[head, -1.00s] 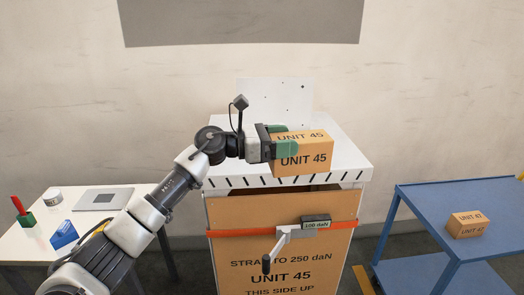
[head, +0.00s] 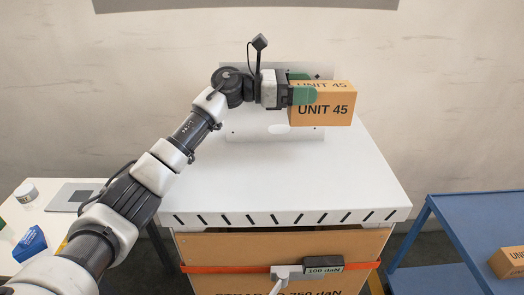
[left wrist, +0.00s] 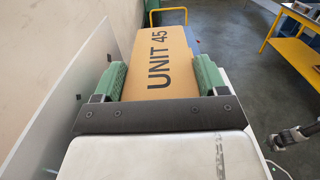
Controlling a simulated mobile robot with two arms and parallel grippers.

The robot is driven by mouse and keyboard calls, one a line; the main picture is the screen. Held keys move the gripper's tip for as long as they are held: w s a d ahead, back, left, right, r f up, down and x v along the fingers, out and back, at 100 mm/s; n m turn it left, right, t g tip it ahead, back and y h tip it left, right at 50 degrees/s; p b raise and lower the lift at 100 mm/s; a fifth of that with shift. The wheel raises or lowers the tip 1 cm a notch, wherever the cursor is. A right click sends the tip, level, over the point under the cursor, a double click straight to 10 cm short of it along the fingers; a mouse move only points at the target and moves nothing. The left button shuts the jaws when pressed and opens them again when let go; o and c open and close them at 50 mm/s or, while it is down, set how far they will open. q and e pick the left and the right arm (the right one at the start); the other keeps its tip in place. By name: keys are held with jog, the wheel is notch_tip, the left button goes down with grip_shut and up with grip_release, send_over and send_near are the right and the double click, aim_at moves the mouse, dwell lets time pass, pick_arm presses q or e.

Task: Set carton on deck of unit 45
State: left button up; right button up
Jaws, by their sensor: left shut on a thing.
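The carton (head: 321,108), a tan box marked UNIT 45, is held in the green fingers of my left gripper (head: 304,88). In the left wrist view the carton (left wrist: 160,62) lies between the two green pads of my left gripper (left wrist: 160,78). Unit 45 is a large tan box under a white deck (head: 280,185) with a slotted front edge. The carton shows over the rear part of the deck, in front of the upright back plate (head: 243,127). I cannot tell whether its underside touches the deck. A grey and dark part, perhaps my right gripper, shows small in the left wrist view.
The deck is bare in front of the carton. A blue cart (head: 455,225) at right holds another carton (head: 509,262). A white table (head: 50,215) at left holds a jar, a grey plate and a blue block. An orange strap (head: 225,269) crosses the unit's front.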

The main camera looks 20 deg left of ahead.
pick_arm(q)
jog(key=s+a+f+b, duration=0.3)
jog(key=s+a+f, duration=0.6)
jog(key=shift+s+f, duration=0.1)
jog(key=shift+f, duration=0.4)
jog(key=shift+f+b, duration=0.15)
jog(key=shift+b, duration=0.3)
jog(key=o, duration=1.2)
pick_arm(e)
jog(key=s+f, duration=0.3)
jog(key=s, duration=0.1)
jog(key=shift+d+f, duration=0.15)
jog(key=shift+f, duration=0.2)
